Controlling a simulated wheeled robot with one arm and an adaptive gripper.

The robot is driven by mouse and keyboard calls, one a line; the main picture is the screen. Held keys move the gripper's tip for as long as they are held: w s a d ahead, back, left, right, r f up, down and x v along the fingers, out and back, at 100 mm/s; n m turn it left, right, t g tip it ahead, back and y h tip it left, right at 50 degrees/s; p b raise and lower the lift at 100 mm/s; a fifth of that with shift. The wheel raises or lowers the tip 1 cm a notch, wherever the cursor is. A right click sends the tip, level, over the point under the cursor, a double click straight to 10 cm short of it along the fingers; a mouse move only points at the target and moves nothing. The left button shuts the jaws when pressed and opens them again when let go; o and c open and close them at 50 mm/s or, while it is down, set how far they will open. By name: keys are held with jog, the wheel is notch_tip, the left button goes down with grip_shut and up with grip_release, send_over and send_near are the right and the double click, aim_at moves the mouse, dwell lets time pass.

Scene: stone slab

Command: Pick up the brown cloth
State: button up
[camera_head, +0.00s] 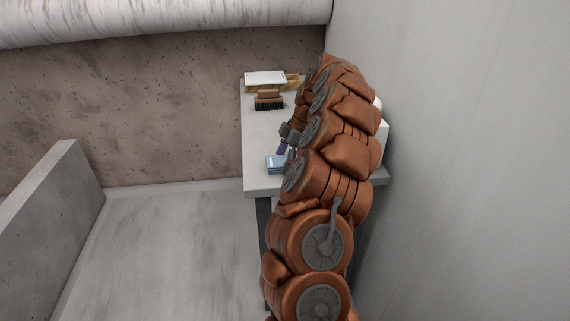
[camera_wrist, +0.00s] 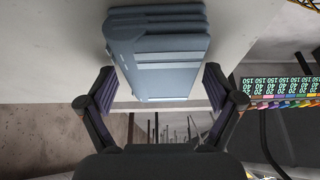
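A folded blue-grey cloth (camera_wrist: 165,60) lies at the edge of the stone slab in the wrist view. It also shows as a small light blue stack (camera_head: 276,164) near the front edge in the head view. I see no cloth that is clearly brown. My gripper (camera_wrist: 160,88) is open, with one finger on each side of the blue-grey cloth and visible gaps to it. In the head view my gripper (camera_head: 287,141) is small and partly hidden by my arm.
The light slab (camera_head: 257,133) stands against the right wall. A brown-topped brush with dark bristles (camera_head: 269,101) and a white-topped wooden item (camera_head: 266,78) are at its far end. A white object (camera_head: 376,150) is mostly hidden behind my arm. Colourful numbered labels (camera_wrist: 280,88) show at the right.

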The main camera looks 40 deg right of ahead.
aim_at(278, 160)
jog(key=c, duration=1)
jog(key=shift+r, duration=0.1)
jog(key=shift+r+p, duration=0.35)
jog(key=shift+p, duration=0.15)
jog(key=shift+r+b, duration=0.3)
jog(key=shift+r, duration=1.35)
jog(key=s+a, duration=0.1)
jog(key=s, duration=0.4)
jog(key=s+a+r+b, duration=0.1)
jog(key=s, duration=0.4)
jog(key=s+a, duration=0.2)
jog(key=s, duration=0.3)
jog(key=shift+s+r+b, duration=0.15)
jog(key=shift+s+b, duration=0.1)
jog(key=shift+b, duration=0.1)
